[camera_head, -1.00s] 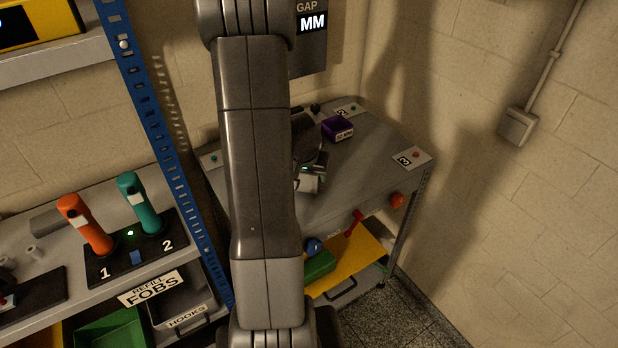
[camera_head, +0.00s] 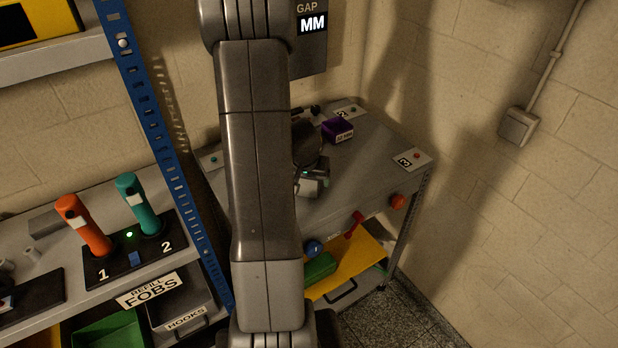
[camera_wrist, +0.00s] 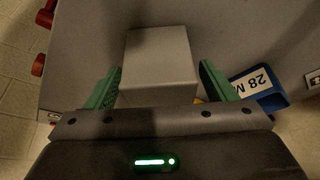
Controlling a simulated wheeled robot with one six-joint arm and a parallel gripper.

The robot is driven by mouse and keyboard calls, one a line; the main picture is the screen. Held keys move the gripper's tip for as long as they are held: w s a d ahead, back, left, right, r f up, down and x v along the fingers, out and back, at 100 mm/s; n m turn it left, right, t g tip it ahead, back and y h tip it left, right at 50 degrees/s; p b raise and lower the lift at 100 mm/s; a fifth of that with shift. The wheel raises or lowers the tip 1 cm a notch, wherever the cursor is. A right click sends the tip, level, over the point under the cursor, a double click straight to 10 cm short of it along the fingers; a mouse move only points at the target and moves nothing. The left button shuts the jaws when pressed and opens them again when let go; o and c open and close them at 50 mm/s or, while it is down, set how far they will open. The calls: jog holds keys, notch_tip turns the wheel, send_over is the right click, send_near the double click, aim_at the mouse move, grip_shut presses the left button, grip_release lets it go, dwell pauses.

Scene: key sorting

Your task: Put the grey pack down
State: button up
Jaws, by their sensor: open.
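The grey pack (camera_wrist: 160,62) rests on the grey bench top in the wrist view, between the two green fingers of my gripper (camera_wrist: 159,80). The fingers are open, with a narrow gap on each side of the pack. Its near end is hidden by my gripper body. In the head view my arm covers much of the bench, and my gripper (camera_head: 312,178) shows only partly beside it. I cannot clearly make out the pack there.
A purple pack (camera_head: 337,130) stands at the back of the bench (camera_head: 372,165). A blue pack labelled 28 (camera_wrist: 262,91) lies right of my gripper in the wrist view. Red knobs (camera_wrist: 41,42) stick out at the bench edge. A blue shelf post (camera_head: 160,130) stands left of my arm.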

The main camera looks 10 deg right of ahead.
jog(key=v, duration=1.2)
jog(key=shift+r, duration=0.1)
